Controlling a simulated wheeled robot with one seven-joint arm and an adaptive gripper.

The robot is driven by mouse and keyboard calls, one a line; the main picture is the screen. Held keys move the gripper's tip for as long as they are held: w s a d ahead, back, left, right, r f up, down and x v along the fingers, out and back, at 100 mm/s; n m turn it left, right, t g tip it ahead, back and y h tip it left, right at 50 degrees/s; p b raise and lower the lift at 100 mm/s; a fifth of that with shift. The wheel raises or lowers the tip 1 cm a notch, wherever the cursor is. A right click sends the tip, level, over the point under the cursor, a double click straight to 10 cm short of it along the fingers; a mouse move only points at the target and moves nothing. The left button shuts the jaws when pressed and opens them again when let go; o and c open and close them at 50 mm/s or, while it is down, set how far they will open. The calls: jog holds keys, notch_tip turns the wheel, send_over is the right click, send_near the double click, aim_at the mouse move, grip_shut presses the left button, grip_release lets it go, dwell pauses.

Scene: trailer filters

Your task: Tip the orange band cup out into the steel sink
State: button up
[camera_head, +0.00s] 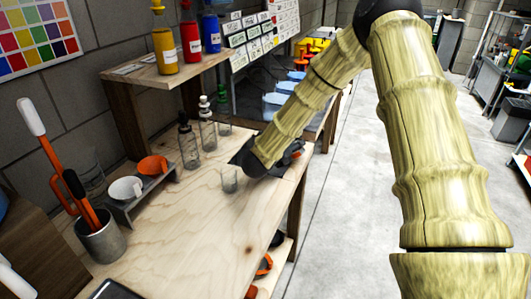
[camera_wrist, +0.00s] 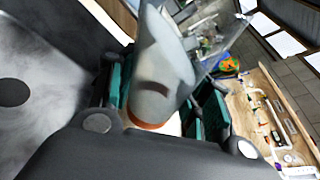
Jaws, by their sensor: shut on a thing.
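In the wrist view a translucent grey cup (camera_wrist: 165,70) with an orange band (camera_wrist: 145,122) at its near end sits between the green-padded fingers of my gripper (camera_wrist: 160,105). The gripper is shut on it. The cup's wide end points away from the palm; its contents cannot be made out. A pale steel surface with a dark round hole, likely the steel sink (camera_wrist: 50,75), fills the left of the wrist view, beside the cup. In the head view my gripper (camera_head: 290,152) is largely hidden behind my arm at the bench's right edge, and the held cup cannot be made out.
A small clear glass (camera_head: 229,180) stands on the wooden bench (camera_head: 185,235) close to my gripper. Several bottles (camera_head: 189,146), a rack with white and orange bowls (camera_head: 138,195) and a tool pot (camera_head: 102,238) stand farther left. The bench's front middle is clear.

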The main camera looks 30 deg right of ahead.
jog(key=shift+r+n+h+p, duration=0.3)
jog(key=shift+r+n+p, duration=0.35)
jog(key=shift+p, duration=0.75)
jog(key=shift+s+d+f+n+p, duration=0.15)
jog(key=shift+n+p, duration=0.4)
jog(key=shift+p, duration=0.3)
jog(key=shift+h, duration=0.3)
jog(key=shift+f+n+g+p, duration=0.25)
jog(key=shift+n+g+p, duration=0.05)
jog(key=shift+s+d+f+n+p, duration=0.15)
jog(key=shift+f+n+p, duration=0.3)
jog(key=shift+f, duration=0.25)
jog(key=shift+r+n+h+p, duration=0.4)
jog(key=shift+r+n+p, duration=0.4)
jog(key=shift+p, duration=0.4)
dwell(0.5)
jog(key=shift+w+a+r+n+h+p, duration=0.15)
jog(key=shift+w+a+r+n+h, duration=0.2)
jog(key=shift+r, duration=0.3)
jog(key=shift+w+a+r+n+h+p, duration=0.15)
jog(key=shift+r+n, duration=0.25)
jog(key=shift+r, duration=0.2)
dwell(0.8)
jog(key=shift+r+n, duration=0.2)
jog(key=shift+n, duration=0.1)
dwell(0.4)
